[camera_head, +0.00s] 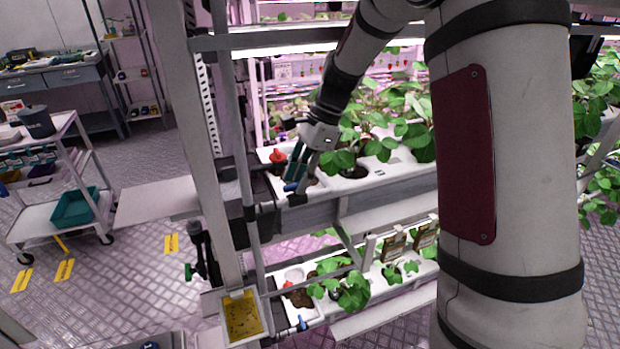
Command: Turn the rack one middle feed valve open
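The rack's middle tier is a white planter trough (388,176) with leafy plants. A small blue valve handle (291,187) shows at the near left end of this tier, and I take it as the middle feed valve. My gripper (297,184) reaches down from above, its fingertips right at the blue handle. The fingers cover part of the valve. I cannot tell whether they touch or grasp it, or which way the handle is turned. A second blue valve handle (302,324) shows at the end of the lower tier.
A red cap (277,156) sits on the trough just left of my fingers. Rack posts (202,150) stand close on the left. A yellow-faced box (242,315) is below. A cart (50,220) and workbench stand at far left, with open floor between. My arm hides much of the right.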

